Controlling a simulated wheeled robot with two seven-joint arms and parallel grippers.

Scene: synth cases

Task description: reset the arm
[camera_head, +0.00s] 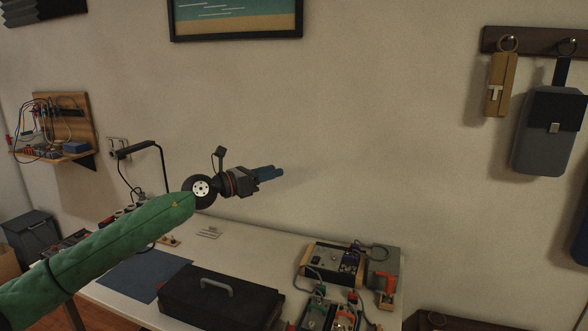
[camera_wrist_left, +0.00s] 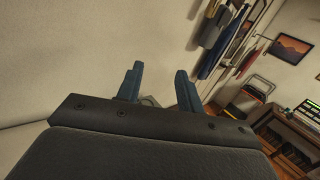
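My left arm, in a green sleeve, reaches in from the lower left in the head view. Its gripper (camera_head: 277,173) is raised above the white table, in front of the bare wall, with blue fingers pointing right. In the left wrist view the two blue fingers of the gripper (camera_wrist_left: 159,70) stand apart with nothing held between them. My right gripper is in neither view.
Below the arm, the white table (camera_head: 235,245) bears a black case (camera_head: 220,302), a blue mat (camera_head: 145,276) and electronic boxes (camera_head: 335,262). A black lamp (camera_head: 140,150) stands behind the arm. Bags (camera_head: 548,130) hang at the right. The air around the gripper is clear.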

